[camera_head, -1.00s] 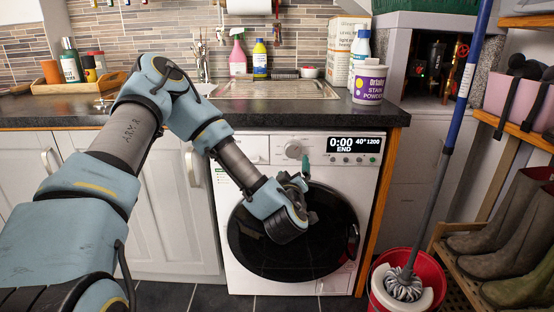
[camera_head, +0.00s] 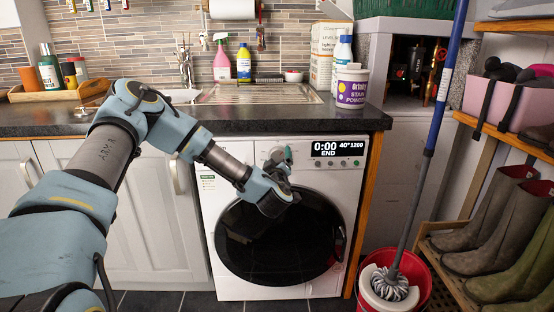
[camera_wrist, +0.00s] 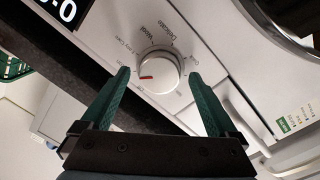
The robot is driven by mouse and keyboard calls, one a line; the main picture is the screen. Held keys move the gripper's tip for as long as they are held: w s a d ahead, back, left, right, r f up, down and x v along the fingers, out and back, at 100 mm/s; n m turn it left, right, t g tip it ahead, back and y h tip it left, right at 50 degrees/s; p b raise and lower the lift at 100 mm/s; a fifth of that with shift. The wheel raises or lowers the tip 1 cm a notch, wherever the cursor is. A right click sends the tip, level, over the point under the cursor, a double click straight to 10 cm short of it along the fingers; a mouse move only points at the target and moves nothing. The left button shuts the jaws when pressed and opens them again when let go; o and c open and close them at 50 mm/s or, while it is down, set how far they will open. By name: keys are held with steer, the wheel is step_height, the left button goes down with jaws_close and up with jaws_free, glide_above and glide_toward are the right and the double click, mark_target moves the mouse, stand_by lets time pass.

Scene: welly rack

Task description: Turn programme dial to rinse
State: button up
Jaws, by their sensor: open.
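The programme dial (camera_wrist: 160,72) is a round silver knob with a red mark on its rim, seen on the white panel in the wrist view. Printed words around it include "Wool" and "Delicate"; others are too small or blurred to read surely. My gripper (camera_wrist: 160,75) is open, with one green finger on each side of the dial and no clear contact. In the head view my gripper (camera_head: 284,158) is at the control panel of the washing machine (camera_head: 208,225) and hides the dial. The display (camera_head: 338,149) reads "0:00 END", "40°" and "1200".
The worktop (camera_head: 250,119) overhangs just above the panel. The detergent drawer (camera_wrist: 240,108) is beside the dial. The round dark door (camera_head: 280,245) is shut below. A mop (camera_head: 425,160) in a red bucket (camera_head: 425,290) and a rack of wellies (camera_head: 495,225) stand right.

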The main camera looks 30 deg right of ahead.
steer(key=c, duration=1.4)
